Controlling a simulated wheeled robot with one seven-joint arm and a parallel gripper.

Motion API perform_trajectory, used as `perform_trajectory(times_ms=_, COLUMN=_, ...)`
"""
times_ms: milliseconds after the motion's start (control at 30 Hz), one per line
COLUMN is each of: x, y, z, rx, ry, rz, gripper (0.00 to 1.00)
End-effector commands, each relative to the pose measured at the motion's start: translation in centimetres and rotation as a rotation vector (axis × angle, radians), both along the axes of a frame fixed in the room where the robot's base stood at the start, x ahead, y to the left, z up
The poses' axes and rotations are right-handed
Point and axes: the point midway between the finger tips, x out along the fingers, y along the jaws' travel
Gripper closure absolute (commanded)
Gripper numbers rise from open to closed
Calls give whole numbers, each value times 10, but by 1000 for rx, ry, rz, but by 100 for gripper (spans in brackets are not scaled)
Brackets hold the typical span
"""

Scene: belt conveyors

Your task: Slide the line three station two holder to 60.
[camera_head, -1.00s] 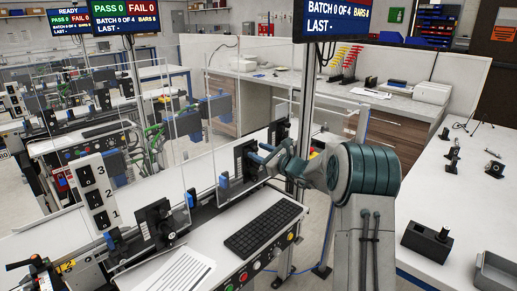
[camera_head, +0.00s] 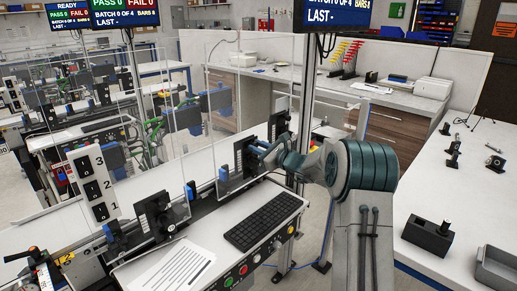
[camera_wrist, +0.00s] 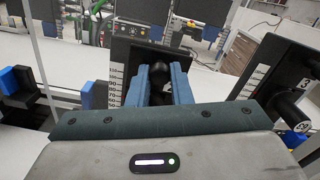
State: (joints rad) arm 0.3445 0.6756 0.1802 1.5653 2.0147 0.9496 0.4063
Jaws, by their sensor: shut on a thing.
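The station two holder is a black upright plate (camera_head: 242,158) in the middle of the near line. In the wrist view its plate (camera_wrist: 122,58) stands straight ahead, with a white scale (camera_wrist: 115,88) on its left side; I cannot read the setting. My gripper (camera_head: 262,147) reaches it from the right. In the wrist view the blue fingers of my gripper (camera_wrist: 159,84) are closed around the holder's dark knob (camera_wrist: 160,90), hiding part of it. Another holder plate (camera_wrist: 275,62), marked 3, stands to the right with its own scale and knob.
Another black holder (camera_head: 152,212) stands nearer on the line. A clear panel (camera_head: 225,188) stands close beside the gripped holder. A keyboard (camera_head: 263,222) and a button panel (camera_head: 240,272) lie in front. Blue blocks (camera_wrist: 18,82) are at the left in the wrist view.

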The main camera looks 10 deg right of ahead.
Motion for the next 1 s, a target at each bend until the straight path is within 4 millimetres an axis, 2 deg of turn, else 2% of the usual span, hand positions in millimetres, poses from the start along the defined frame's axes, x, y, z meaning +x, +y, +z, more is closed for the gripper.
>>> perform_trajectory(times_ms=33, x=0, y=0, z=-10, rx=0, ry=0, rz=0, gripper=100)
perform_trajectory(times_ms=100, x=0, y=0, z=-14, rx=-1, ry=1, rz=0, gripper=100)
perform_trajectory(times_ms=467, x=0, y=-1, z=-12, rx=-1, ry=1, rz=-2, gripper=100)
perform_trajectory(times_ms=500, x=0, y=-1, z=-12, rx=0, ry=1, rz=-1, gripper=70)
perform_trajectory(times_ms=533, x=0, y=-1, z=-12, rx=0, ry=1, rz=-1, gripper=62)
perform_trajectory(times_ms=567, x=0, y=-1, z=-12, rx=0, ry=1, rz=-1, gripper=59)
perform_trajectory(times_ms=867, x=-1, y=-1, z=-12, rx=-1, ry=1, rz=0, gripper=59)
perform_trajectory(times_ms=1000, x=-12, y=-10, z=-13, rx=0, ry=0, rz=-2, gripper=59)
